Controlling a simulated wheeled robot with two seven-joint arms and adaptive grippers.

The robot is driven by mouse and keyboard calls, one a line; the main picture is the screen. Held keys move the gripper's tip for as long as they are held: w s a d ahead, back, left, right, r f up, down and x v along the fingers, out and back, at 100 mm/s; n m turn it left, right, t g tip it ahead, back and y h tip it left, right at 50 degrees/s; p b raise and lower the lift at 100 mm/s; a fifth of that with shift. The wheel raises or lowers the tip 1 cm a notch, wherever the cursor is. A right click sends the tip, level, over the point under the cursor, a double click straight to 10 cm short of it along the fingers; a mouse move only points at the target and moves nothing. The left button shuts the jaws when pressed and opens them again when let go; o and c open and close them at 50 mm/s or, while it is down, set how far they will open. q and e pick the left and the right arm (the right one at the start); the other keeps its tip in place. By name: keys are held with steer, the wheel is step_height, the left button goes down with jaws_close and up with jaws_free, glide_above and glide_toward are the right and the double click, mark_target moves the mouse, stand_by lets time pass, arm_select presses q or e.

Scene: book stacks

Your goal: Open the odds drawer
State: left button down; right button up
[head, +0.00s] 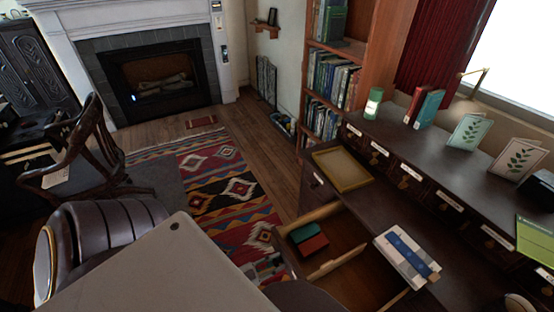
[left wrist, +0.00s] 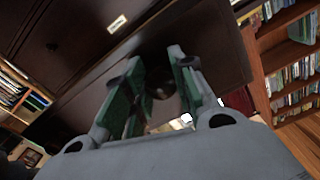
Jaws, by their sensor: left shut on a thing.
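A drawer (head: 338,268) of the dark desk stands pulled out in the head view. Its pale wooden inside shows, with a green and a red box-like thing (head: 308,239) in it. My left gripper (head: 270,266) is at the drawer's front, small and partly hidden by my arm. In the left wrist view my left gripper (left wrist: 158,80) has its green-padded fingers around a dark round knob (left wrist: 160,84) on a dark front (left wrist: 222,62). A white label (left wrist: 117,23) shows there, too blurred to read. My right gripper is not in view.
A yellow tray (head: 342,169) lies on the desk (head: 384,205). A book stack (head: 405,258) sits beside the open drawer. Small labelled drawers (head: 411,171) line the back. A chair (head: 110,232) and patterned rug (head: 215,185) are at left.

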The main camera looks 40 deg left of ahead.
arm_select(q)
steer(key=c, duration=1.1)
jaws_free()
steer(key=shift+c, duration=0.2)
steer(key=shift+s+a, duration=0.1)
steer(key=shift+s, duration=0.15)
steer(key=v, duration=1.1)
steer(key=shift+s, duration=0.3)
